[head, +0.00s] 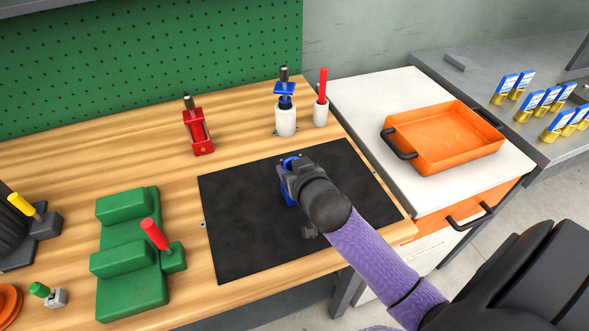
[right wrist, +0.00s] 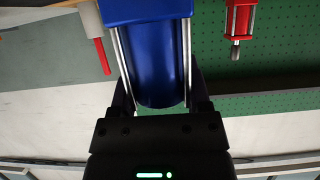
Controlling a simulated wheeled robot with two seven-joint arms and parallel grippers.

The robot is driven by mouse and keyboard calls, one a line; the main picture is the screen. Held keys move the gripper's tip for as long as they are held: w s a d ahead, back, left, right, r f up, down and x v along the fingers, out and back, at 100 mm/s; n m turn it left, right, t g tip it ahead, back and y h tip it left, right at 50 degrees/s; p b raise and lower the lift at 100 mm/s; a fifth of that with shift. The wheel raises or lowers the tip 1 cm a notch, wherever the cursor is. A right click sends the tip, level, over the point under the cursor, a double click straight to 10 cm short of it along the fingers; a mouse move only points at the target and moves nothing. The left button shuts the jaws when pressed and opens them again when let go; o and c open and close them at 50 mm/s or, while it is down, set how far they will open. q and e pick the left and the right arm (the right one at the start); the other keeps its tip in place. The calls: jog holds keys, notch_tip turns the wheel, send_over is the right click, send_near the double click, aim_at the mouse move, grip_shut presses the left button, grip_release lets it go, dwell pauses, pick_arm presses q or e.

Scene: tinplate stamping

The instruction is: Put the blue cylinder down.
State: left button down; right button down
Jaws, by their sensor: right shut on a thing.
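The blue cylinder (head: 287,192) is mostly hidden behind my right gripper in the head view. Only its blue edge and a blue ring at its top show. In the right wrist view it is large and close, a blue body (right wrist: 155,65) with metal rods along both sides, between the fingers. My right gripper (head: 300,185) is shut on it, over the black mat (head: 250,235). I cannot tell whether the cylinder touches the mat. My left gripper is in neither view.
A red cylinder (head: 197,130) stands behind the mat. A green fixture (head: 130,255) lies left. An orange tray (head: 445,140) is right. Much of the mat is bare.

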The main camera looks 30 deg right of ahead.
jog(key=shift+c, duration=2.4)
grip_release()
jog(key=shift+f, duration=0.15)
jog(key=o, duration=0.4)
jog(key=shift+o, duration=0.2)
jog(key=shift+s+r, duration=0.1)
jog(key=shift+r, duration=0.2)
jog(key=p+v, duration=0.3)
jog(key=v, duration=0.8)
jog(key=shift+s, duration=0.4)
jog(key=shift+a, duration=0.1)
